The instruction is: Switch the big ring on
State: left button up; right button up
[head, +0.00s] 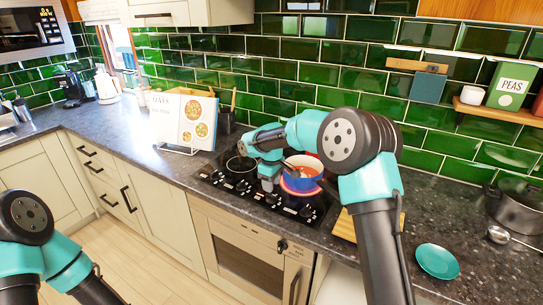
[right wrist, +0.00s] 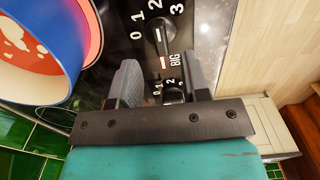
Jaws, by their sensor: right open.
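The black hob (head: 240,185) has a row of knobs along its front. In the right wrist view a black knob (right wrist: 172,92) with small numbers lies between the open fingers of my right gripper (right wrist: 165,78); contact cannot be told. Farther out is another knob (right wrist: 160,38), marked 0 to 3. The word BIG stands between these two knobs. In the head view my right gripper (head: 268,184) is over the hob, beside the blue pot (head: 302,184). A pink-red glowing ring (head: 297,193) shows under the pot. My left gripper is out of view.
The pot is close to my right gripper and holds red contents. A cookbook on a stand (head: 185,122) is left of the hob. A wooden board (head: 345,228), a teal plate (head: 437,261) and a grey pot (head: 515,212) are on the right.

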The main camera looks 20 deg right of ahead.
aim_at(272, 195)
notch_tip(272, 195, up, 13)
jog(key=shift+f, duration=0.2)
dwell(0.3)
